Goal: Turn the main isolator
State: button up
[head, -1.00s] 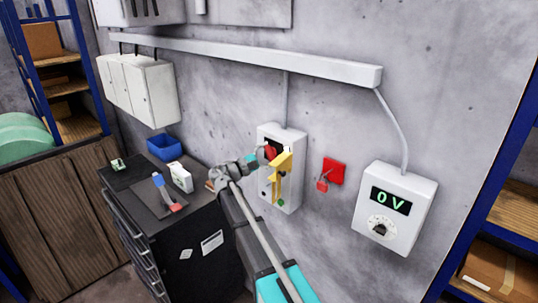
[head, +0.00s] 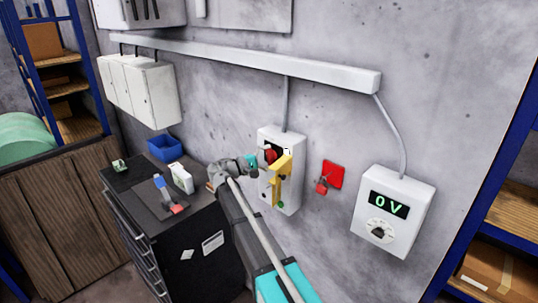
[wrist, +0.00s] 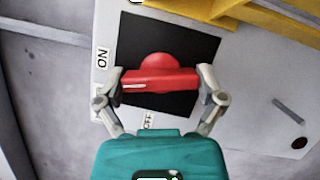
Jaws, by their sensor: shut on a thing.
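The main isolator is a light grey wall box (head: 293,143) with a red rotary handle (head: 269,156) on a black plate. In the wrist view the red handle (wrist: 160,80) lies nearly level across the black plate (wrist: 195,45). A white line marks its left part, on the side of the ON label (wrist: 102,58). The OFF label (wrist: 149,121) shows below the handle. My gripper (wrist: 163,78) is shut on the handle, one finger at each end. In the head view my gripper (head: 257,163) reaches the box from the left and partly hides its front.
A yellow bracket (head: 281,178) stands out from the box, close to my gripper. A red padlock (head: 321,186) hangs on a red plate to the right. A meter box (head: 394,215) reads 0 V. A black tool cabinet (head: 190,245) stands at lower left.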

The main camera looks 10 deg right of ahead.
jog(key=shift+m+y+p, duration=0.6)
jog(key=shift+m+p, duration=0.25)
jog(key=shift+m, duration=0.75)
jog(key=o, duration=0.8)
jog(key=shift+v, duration=6)
jog(key=shift+w, duration=0.15)
